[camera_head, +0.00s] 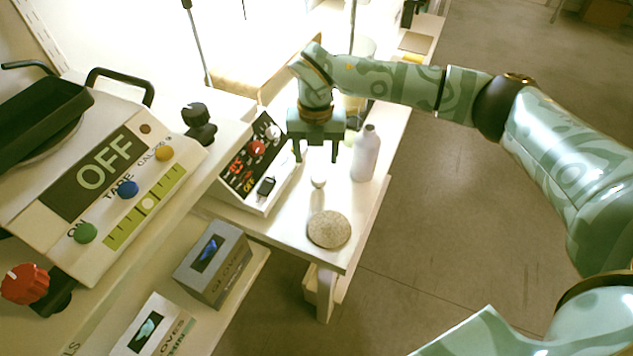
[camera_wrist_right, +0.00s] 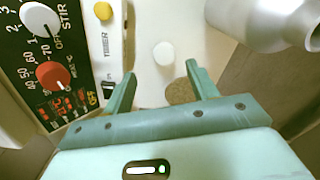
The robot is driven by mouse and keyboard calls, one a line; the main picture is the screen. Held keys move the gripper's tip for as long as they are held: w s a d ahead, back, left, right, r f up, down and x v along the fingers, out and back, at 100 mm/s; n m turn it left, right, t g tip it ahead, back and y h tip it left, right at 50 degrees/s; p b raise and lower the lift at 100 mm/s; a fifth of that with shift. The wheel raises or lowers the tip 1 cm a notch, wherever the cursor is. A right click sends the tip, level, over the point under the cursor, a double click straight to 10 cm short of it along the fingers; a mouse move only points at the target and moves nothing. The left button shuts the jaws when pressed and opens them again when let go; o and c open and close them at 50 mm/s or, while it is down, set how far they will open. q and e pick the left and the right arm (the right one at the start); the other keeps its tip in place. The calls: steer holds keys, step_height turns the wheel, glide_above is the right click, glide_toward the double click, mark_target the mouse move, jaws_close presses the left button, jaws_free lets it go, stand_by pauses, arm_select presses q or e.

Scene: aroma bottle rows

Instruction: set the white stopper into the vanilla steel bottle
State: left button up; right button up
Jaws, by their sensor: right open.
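The small white stopper (camera_head: 318,181) stands on the white bench top; in the right wrist view it is a white round shape (camera_wrist_right: 163,54). My right gripper (camera_head: 316,158) is open and empty, pointing down just above the stopper. In the wrist view its two fingertips (camera_wrist_right: 159,72) are apart, with the stopper between and beyond them. A pale steel bottle (camera_head: 366,155) stands upright just right of the gripper; its body and neck also show in the wrist view (camera_wrist_right: 262,18). No vanilla label is readable on it. My left gripper is not in view.
A stirrer control box (camera_head: 252,165) with knobs stands close left of the gripper. A round speckled mat (camera_head: 328,229) lies near the bench's front end. A large scale (camera_head: 110,190) and glove boxes (camera_head: 213,262) stand further left. The bench's right edge is close beyond the bottle.

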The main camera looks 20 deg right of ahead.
mark_target(319, 177)
step_height(319, 177, down, 2)
steer(key=shift+f, duration=0.1)
steer(key=shift+f+b, duration=0.35)
steer(key=shift+f, duration=0.05)
steer(key=f+b, duration=0.1)
steer(key=f, duration=0.2)
steer(key=f+b, duration=0.1)
steer(key=f, duration=0.1)
steer(key=shift+s+d+f+b, duration=0.15)
steer(key=shift+s+d+b, duration=0.05)
steer(key=shift+s+b, duration=0.1)
steer(key=c, duration=1.1)
